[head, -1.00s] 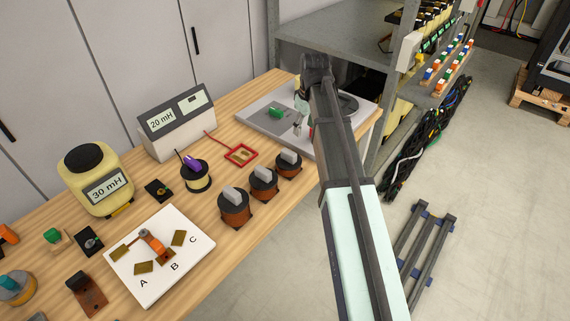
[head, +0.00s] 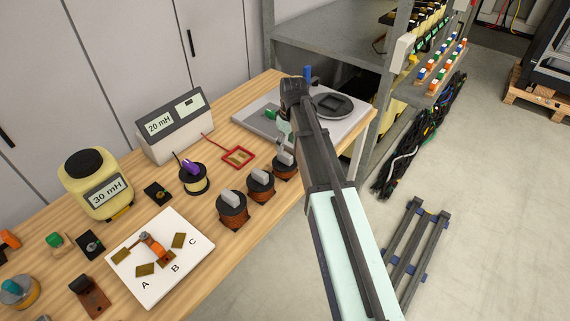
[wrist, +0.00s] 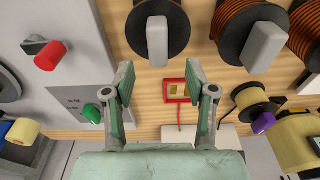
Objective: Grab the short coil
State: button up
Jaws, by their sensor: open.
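Three copper-wound coils with black tops and grey handles stand in a row on the wooden bench. They are the near coil (head: 232,212), the middle coil (head: 261,187) and the far coil (head: 283,173), which looks the shortest. My gripper (wrist: 160,76) is open and empty. In the wrist view the far coil (wrist: 157,42) lies straight beyond the fingertips, its grey handle lined up with the gap. The fingers are apart from it. In the head view my gripper is just behind and above the far coil, partly hidden by my arm.
A grey device (head: 345,125) with a round plate is at the bench's far end. A red frame (head: 238,157) lies left of the far coil, and a spool with a purple top (head: 193,178) stands near it. A white A-B-C board (head: 150,290) is nearer.

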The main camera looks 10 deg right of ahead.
aim_at(285, 154)
jog(key=shift+w+a+f+p, duration=0.15)
jog(key=shift+f+p, duration=0.5)
jog(key=shift+f, duration=1)
jog(key=shift+w+d+f+p, duration=0.15)
jog(key=shift+f+p, duration=0.5)
jog(key=shift+f, duration=1)
jog(key=shift+a, duration=0.1)
grip_shut()
